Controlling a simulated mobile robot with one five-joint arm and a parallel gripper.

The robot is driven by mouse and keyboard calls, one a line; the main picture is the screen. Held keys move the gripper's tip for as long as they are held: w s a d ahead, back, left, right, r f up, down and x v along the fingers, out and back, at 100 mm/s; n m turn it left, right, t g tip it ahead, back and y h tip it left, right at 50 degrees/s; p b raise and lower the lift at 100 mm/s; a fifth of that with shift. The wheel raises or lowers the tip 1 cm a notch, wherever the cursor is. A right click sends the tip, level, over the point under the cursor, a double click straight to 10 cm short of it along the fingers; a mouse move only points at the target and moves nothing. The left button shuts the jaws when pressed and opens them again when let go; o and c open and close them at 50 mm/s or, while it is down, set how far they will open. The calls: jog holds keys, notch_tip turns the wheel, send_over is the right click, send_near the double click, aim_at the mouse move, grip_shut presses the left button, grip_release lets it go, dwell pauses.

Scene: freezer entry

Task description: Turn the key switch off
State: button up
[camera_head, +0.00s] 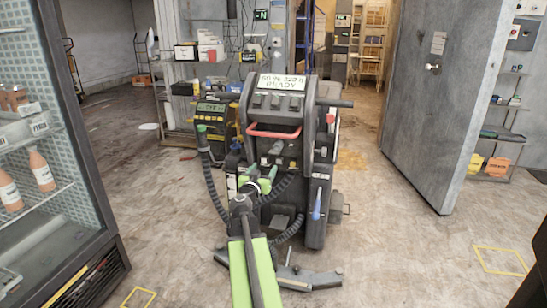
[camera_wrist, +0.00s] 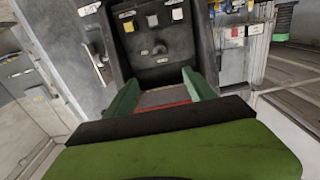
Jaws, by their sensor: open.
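A dark floor machine (camera_head: 312,190) stands upright in the middle of the head view. Its top display (camera_head: 280,82) reads READY, and a red handle (camera_head: 273,132) crosses its front. Small knob-like controls show below the handle, but I cannot tell which is the key switch or how it is turned. The wrist view shows a dark panel (camera_wrist: 180,68) with a round knob (camera_wrist: 160,48) and light labels beyond the fingers. My gripper (camera_head: 262,175) is in front of the machine's lower panel, its green fingers (camera_wrist: 156,88) apart, with no thing held between them.
A glass-fronted fridge (camera_head: 90,190) with bottles stands at the left. A large grey door (camera_head: 445,100) stands open at the right. A black and yellow unit (camera_head: 215,118) is left of the machine, near a corrugated hose (camera_head: 213,185). The floor around is mostly free.

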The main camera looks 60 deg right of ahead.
aim_at(273, 153)
jog(key=x, duration=1.6)
jog(key=shift+s+d, duration=0.1)
jog(key=shift+d, duration=0.05)
jog(key=shift+c, duration=0.2)
